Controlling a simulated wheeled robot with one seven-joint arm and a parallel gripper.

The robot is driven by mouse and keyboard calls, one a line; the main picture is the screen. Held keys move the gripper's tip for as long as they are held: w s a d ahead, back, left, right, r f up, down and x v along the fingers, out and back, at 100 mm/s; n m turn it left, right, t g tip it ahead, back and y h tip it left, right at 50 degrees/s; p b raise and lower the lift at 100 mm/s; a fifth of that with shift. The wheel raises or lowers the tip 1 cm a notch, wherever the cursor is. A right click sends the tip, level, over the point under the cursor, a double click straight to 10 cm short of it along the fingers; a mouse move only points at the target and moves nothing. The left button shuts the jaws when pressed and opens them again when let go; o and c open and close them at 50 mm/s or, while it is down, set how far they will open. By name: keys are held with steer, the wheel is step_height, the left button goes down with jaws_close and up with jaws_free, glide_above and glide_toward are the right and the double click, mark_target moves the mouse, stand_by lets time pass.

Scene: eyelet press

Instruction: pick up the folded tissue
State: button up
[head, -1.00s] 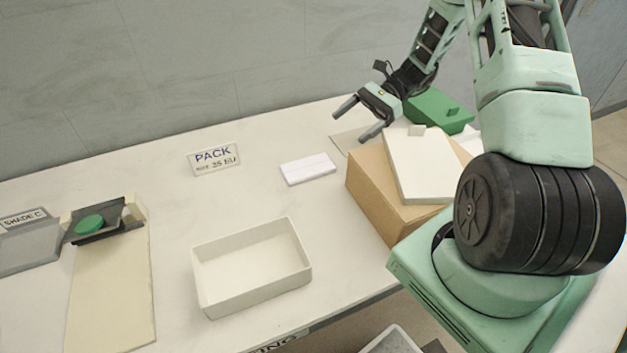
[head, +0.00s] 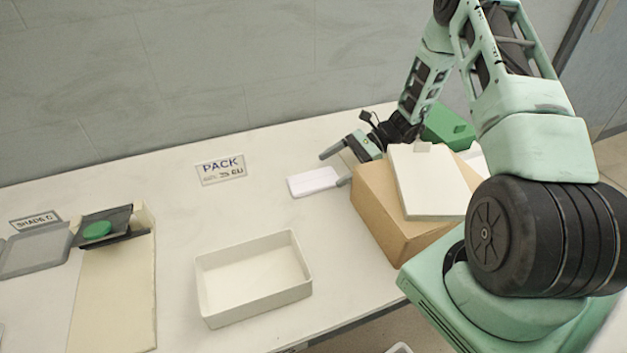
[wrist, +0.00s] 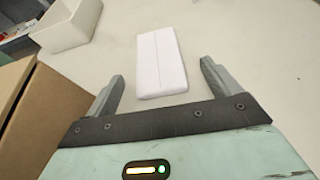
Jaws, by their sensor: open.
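The folded tissue (head: 313,181) is a flat white rectangle lying on the white table, left of the cardboard box. In the wrist view the tissue (wrist: 161,62) lies just beyond the fingertips, roughly centred between them, with a fold line along its length. My gripper (head: 332,168) is open and empty, low over the table at the right end of the tissue. In the wrist view my gripper (wrist: 162,70) has its two grey fingers spread wider than the tissue. I cannot tell the exact height of the fingers above the table.
A cardboard box (head: 390,215) with a white lid-like panel (head: 430,182) on top stands close right of my gripper. A green box (head: 447,127) is behind. An empty white tray (head: 253,279) sits in front. A PACK sign (head: 221,169) lies left of the tissue.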

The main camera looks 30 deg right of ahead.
mark_target(313, 179)
steer(key=x, duration=0.3)
steer(key=p+x, duration=0.1)
steer(key=x, duration=0.1)
steer(key=shift+s+a+r, duration=0.1)
steer(key=shift+a+r, duration=0.1)
steer(key=shift+a, duration=0.05)
steer(key=c, duration=1)
